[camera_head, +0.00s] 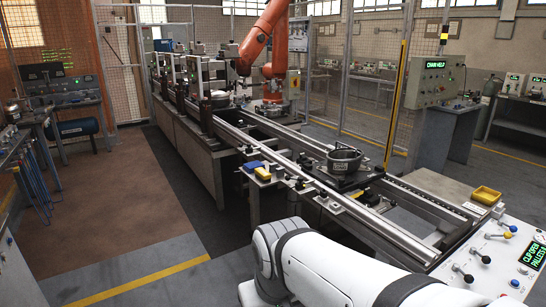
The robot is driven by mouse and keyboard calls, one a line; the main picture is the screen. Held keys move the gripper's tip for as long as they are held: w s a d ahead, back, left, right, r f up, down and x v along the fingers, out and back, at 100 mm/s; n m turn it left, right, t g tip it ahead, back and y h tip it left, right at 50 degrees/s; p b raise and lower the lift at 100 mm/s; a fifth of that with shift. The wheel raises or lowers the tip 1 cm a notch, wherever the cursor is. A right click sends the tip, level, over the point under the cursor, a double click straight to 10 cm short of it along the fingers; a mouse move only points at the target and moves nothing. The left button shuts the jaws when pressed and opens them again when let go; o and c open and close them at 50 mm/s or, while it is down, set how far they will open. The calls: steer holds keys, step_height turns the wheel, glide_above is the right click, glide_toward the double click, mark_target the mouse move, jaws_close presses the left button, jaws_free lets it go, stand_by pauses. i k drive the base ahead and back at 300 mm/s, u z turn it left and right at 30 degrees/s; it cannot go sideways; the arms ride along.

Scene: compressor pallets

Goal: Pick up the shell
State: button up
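A round, open-topped metal shell (344,163) sits upright on a dark pallet (362,180) on the conveyor line, right of the picture's middle. It is small in view, so its inside and base are hard to make out. My white arm reaches in from the bottom right, nearer to me than the conveyor. Its end and my gripper are out of view, so whether it is open or shut does not show.
Conveyor rails (262,148) run from back left to front right. A control panel (500,255) with knobs and a yellow tray (486,196) stand at the right. An orange robot arm (262,38) stands behind the line. The floor at left (110,190) is clear.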

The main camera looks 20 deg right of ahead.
mark_target(341, 162)
steer(key=z, duration=0.05)
steer(key=i, duration=2.85)
steer(key=z, duration=2.75)
steer(key=i, duration=0.6)
steer(key=u, duration=0.5)
